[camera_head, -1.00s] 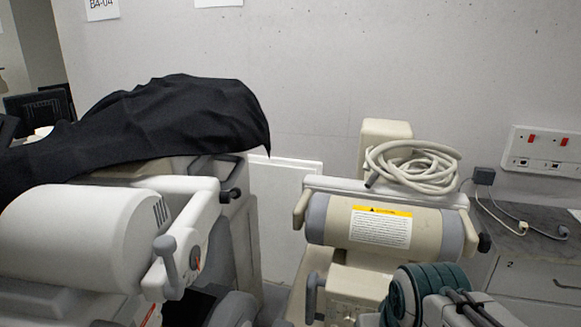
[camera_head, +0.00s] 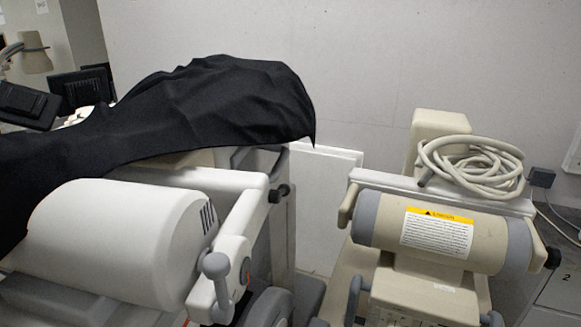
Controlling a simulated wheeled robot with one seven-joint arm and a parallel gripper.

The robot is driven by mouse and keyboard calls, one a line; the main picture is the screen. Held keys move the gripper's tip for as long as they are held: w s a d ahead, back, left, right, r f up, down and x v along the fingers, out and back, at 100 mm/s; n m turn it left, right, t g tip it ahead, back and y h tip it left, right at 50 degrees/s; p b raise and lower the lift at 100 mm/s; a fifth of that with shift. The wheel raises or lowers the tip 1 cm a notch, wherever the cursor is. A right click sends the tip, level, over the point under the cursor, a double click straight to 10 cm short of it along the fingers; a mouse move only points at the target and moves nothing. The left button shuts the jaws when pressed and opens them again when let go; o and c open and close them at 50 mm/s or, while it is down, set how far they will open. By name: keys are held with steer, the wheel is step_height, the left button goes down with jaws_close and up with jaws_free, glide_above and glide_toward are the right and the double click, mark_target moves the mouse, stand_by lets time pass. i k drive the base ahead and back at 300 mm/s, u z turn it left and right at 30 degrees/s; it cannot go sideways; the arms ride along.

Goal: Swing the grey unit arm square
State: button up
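A pale grey unit with a large rounded head (camera_head: 110,245) fills the lower left. Its light arm (camera_head: 215,178) runs along behind the head, and a side bracket (camera_head: 232,262) slants down toward me. A grey knobbed handle (camera_head: 217,280) stands on that bracket, and a black knob (camera_head: 279,193) sits at the arm's far right end. The head's long side is slanted relative to the back wall. A black cover (camera_head: 200,110) lies over the cart behind it. My gripper is not in view.
A beige unit (camera_head: 385,230) with a warning label (camera_head: 437,233) and a coiled hose (camera_head: 475,165) stands at the right. A white panel (camera_head: 325,210) and a narrow gap separate the units. Drawers (camera_head: 565,290) are at far right.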

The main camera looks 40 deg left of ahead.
mark_target(228, 104)
steer(key=k, duration=0.3)
steer(key=u, duration=1.35)
steer(key=i, duration=0.5)
steer(key=z, duration=0.05)
